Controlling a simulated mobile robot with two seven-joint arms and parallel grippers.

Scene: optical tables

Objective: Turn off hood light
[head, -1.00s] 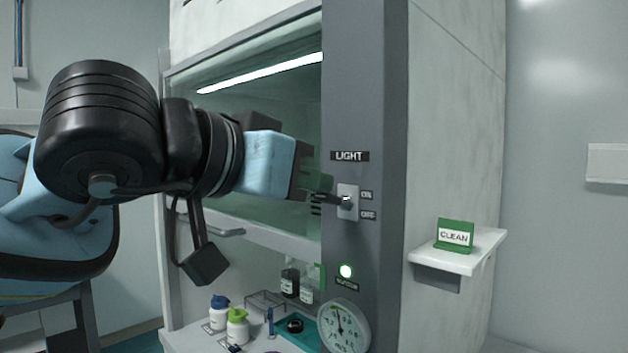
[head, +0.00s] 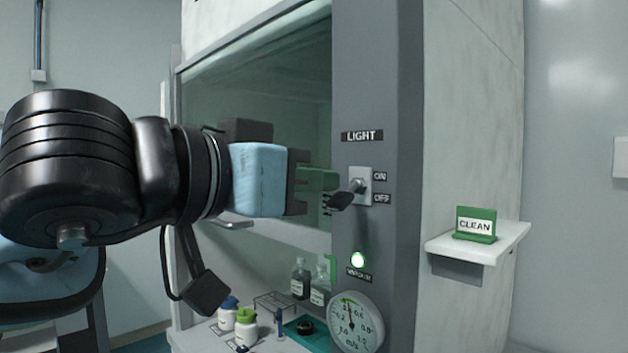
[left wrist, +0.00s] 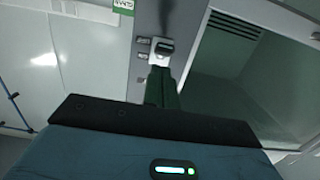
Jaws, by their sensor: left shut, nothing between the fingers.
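The light switch (head: 359,186) is a pale plate with a metal lever on the grey hood column, under a LIGHT label (head: 361,136). ON and OFF labels sit to its right. The lever's dark paddle (head: 341,201) points down and to the left, toward the OFF level. The hood window (head: 262,110) is dark, with no lit strip in it. My left gripper (head: 327,182) is shut and empty, just left of the switch; any contact is unclear. In the left wrist view its green fingers (left wrist: 161,88) point at the switch (left wrist: 162,48). My right gripper is out of view.
A round gauge (head: 355,323) and a glowing green indicator (head: 358,260) are below the switch. A shelf (head: 510,237) with a green CLEAN sign (head: 476,224) juts out at right. Bottles (head: 246,327) and a rack stand inside the hood below.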

